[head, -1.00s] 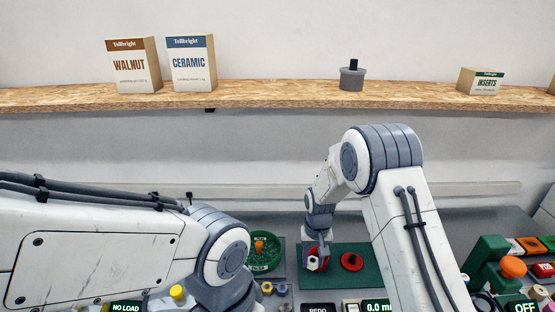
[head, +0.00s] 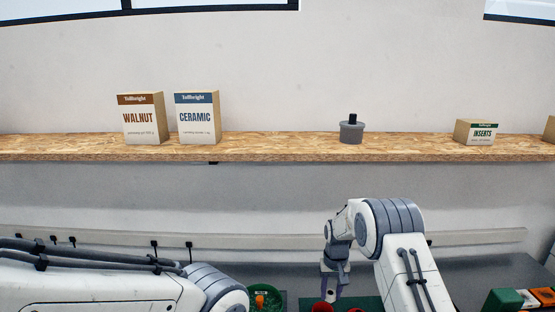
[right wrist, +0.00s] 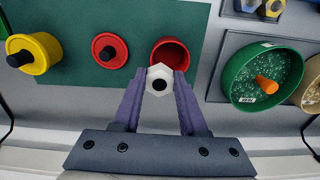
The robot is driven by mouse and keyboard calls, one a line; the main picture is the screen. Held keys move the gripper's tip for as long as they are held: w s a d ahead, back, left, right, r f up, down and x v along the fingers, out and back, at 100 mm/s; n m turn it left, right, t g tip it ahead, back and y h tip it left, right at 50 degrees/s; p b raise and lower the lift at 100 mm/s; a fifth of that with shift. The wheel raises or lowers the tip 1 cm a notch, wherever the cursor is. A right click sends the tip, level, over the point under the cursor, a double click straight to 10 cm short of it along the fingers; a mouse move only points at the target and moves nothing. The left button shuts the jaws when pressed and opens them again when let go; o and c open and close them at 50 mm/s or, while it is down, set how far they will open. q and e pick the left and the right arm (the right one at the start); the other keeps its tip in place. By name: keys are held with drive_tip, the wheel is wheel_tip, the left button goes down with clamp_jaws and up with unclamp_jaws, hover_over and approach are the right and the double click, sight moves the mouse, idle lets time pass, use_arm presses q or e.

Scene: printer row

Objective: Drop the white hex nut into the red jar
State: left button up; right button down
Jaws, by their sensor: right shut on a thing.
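The white hex nut (right wrist: 153,87) is held between the fingertips of my right gripper (right wrist: 160,80), its dark hole facing the wrist camera. In the head view, my right gripper (head: 331,291) is low in the picture, beside the red jar (head: 320,307). In the right wrist view, the open, empty-looking red jar (right wrist: 170,50) is just past the fingertips, and the nut overlaps its near rim. The height between nut and jar is hard to tell. Of my left arm, only links show; its gripper is out of view.
A red lid with a black knob (right wrist: 110,50) lies on the green mat (right wrist: 138,20) beside the jar. A yellow jar (right wrist: 40,53) stands at one side, a green bowl (right wrist: 262,78) with an orange piece at the other. A shelf (head: 280,147) with boxes runs behind.

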sight(330, 295)
drive_tip(key=shift+f, duration=0.4)
drive_tip(key=shift+c, duration=1.8)
unclamp_jaws()
wheel_tip(330, 295, up, 11)
drive_tip(key=b, duration=0.3)
drive_tip(key=shift+f, duration=0.2)
